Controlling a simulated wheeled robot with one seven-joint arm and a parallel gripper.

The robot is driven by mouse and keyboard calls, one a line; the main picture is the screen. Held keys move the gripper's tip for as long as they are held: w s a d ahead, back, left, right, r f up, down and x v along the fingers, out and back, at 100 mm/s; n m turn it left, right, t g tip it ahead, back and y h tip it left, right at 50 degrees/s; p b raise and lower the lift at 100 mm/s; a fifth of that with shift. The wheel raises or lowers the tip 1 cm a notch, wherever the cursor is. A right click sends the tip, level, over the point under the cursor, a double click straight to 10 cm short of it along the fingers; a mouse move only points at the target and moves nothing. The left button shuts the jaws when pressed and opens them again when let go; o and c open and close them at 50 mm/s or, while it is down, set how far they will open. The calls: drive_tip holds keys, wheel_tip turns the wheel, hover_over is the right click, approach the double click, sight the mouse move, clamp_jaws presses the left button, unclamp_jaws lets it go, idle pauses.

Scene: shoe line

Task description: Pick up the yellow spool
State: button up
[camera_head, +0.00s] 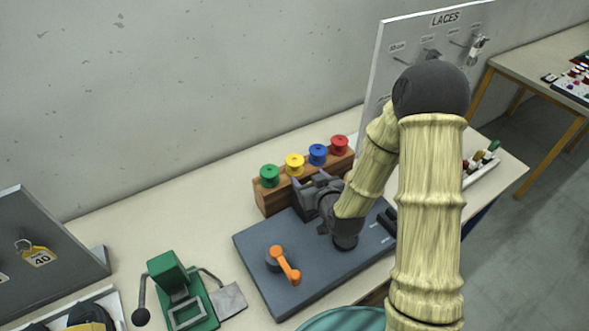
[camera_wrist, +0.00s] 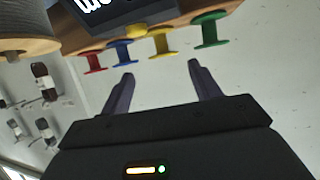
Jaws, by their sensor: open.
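The yellow spool (camera_head: 294,163) stands on a wooden rack (camera_head: 272,203), between the green spool (camera_head: 269,175) and the blue spool (camera_head: 317,154). My gripper (camera_head: 310,181) is at the front of the rack, close to the yellow and blue spools. In the wrist view the yellow spool (camera_wrist: 163,43) appears beyond the gap between my two open fingers (camera_wrist: 160,74), with nothing between them. The spool looks apart from the fingertips. The arm hides part of the rack's right end in the head view.
The red spool (camera_head: 339,144) stands at the rack's right end. A green press (camera_head: 180,290) stands at left. The LACES board (camera_head: 385,60) rises behind my arm. A wall is behind the table.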

sight(294, 162)
drive_tip(key=p+x, duration=0.2)
drive_tip(key=x, duration=0.3)
drive_tip(key=shift+w+a, duration=0.15)
drive_tip(key=shift+w, duration=0.15)
drive_tip(key=shift+w+a+f, duration=0.15)
drive_tip(key=shift+w+f, duration=0.2)
drive_tip(key=shift+w, duration=0.05)
drive_tip(key=shift+w+a+p, duration=0.25)
drive_tip(key=shift+w+p, duration=0.15)
drive_tip(key=shift+p, duration=0.15)
drive_tip(key=p+x, duration=0.1)
drive_tip(key=x, duration=0.2)
drive_tip(key=shift+w+a+r+p, duration=0.15)
drive_tip(key=shift+a+p, duration=0.05)
drive_tip(key=shift+p, duration=0.2)
drive_tip(key=shift+w+a+f, duration=0.15)
drive_tip(key=shift+w+f, duration=0.15)
drive_tip(key=shift+w, duration=0.15)
drive_tip(key=c, duration=0.7)
